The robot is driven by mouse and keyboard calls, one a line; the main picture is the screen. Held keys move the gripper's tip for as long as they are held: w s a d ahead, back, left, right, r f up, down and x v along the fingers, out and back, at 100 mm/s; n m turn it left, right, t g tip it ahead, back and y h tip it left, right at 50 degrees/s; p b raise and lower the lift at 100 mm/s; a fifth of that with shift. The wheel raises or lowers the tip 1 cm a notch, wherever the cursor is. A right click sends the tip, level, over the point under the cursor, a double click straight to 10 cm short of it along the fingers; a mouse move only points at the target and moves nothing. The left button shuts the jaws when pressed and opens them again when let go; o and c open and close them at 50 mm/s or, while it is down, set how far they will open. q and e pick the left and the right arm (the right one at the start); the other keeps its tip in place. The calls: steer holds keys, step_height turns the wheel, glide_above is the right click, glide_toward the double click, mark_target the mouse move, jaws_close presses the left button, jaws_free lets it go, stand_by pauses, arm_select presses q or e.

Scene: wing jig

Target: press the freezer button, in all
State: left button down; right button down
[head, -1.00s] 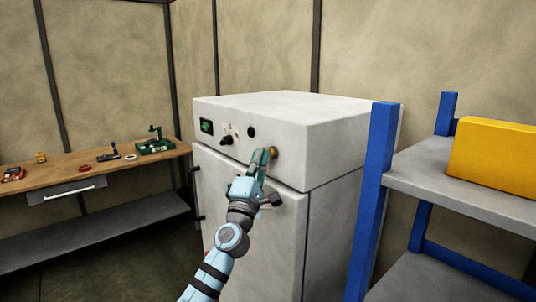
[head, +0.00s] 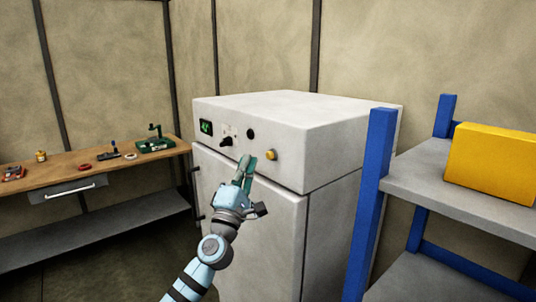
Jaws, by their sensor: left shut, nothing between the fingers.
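The white freezer (head: 325,135) stands in the middle of the head view. Its front panel carries a small dark display with green marks (head: 206,127), a black knob (head: 226,142), a dark round spot (head: 251,134) and a round yellow button (head: 271,154) near the right end. My left gripper (head: 247,163) is shut and empty, with its fingertips just left of and a little below the yellow button. A gap shows between the fingertips and the button in the picture. My right gripper is not in view.
A blue-framed shelf unit (head: 376,190) with a yellow box (head: 492,162) stands close on the right. A wooden workbench (head: 65,172) with small tools, a drawer and a lower shelf is on the left. The freezer's top is bare.

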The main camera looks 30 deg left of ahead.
arm_select(q)
steer(key=s, duration=0.2)
steer(key=shift+s+a, duration=0.35)
steer(key=shift+a, duration=0.05)
steer(key=shift+w, duration=0.1)
stand_by(0.4)
